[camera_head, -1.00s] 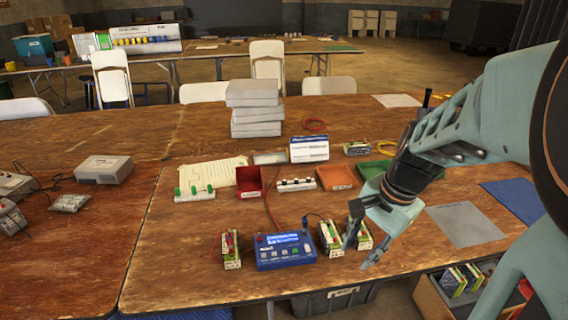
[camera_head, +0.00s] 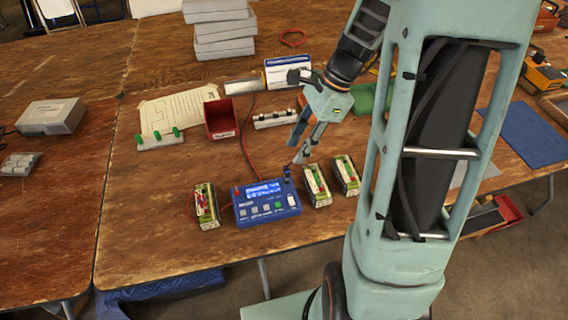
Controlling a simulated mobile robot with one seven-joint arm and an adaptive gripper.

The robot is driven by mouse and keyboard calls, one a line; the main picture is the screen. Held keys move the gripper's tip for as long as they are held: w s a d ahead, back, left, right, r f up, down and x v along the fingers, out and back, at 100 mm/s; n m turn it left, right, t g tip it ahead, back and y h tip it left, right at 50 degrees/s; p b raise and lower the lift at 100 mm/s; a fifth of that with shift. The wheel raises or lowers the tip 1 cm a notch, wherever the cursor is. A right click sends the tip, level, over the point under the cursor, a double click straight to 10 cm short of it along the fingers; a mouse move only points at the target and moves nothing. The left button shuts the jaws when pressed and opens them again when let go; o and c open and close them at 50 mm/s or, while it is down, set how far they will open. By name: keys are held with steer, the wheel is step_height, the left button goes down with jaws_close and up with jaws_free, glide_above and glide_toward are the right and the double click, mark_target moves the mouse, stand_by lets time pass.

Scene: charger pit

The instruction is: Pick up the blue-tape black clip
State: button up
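A small dark blue-black piece (camera_head: 287,173) stands at the back right corner of the blue charger (camera_head: 243,213). It looks like the blue-tape black clip, but it is too small to be sure. My gripper (camera_head: 300,150) points down above the table, behind and slightly right of this piece and apart from it. Its two fingers are spread with nothing between them.
Battery packs stand left (camera_head: 204,207) and right (camera_head: 317,186) of the charger, with another pack (camera_head: 346,175) farther right. A red wire (camera_head: 246,150) runs behind it. A red bin (camera_head: 220,119) and a white rack (camera_head: 275,119) stand farther back.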

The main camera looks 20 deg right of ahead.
mark_target(288, 167)
steer(key=x, duration=0.3)
steer(key=shift+s+a+f, duration=0.1)
steer(key=shift+f, duration=0.2)
steer(key=shift+d+b+x, duration=0.15)
steer(key=shift+b+x, duration=0.15)
steer(key=shift+x, duration=1.05)
steer(key=shift+d+b+x, duration=0.2)
steer(key=shift+b+x, duration=0.05)
steer(key=shift+x, duration=1.1)
steer(key=shift+w+f, duration=0.15)
steer(key=shift+w, duration=0.05)
steer(key=shift+c, duration=0.4)
jaws_close()
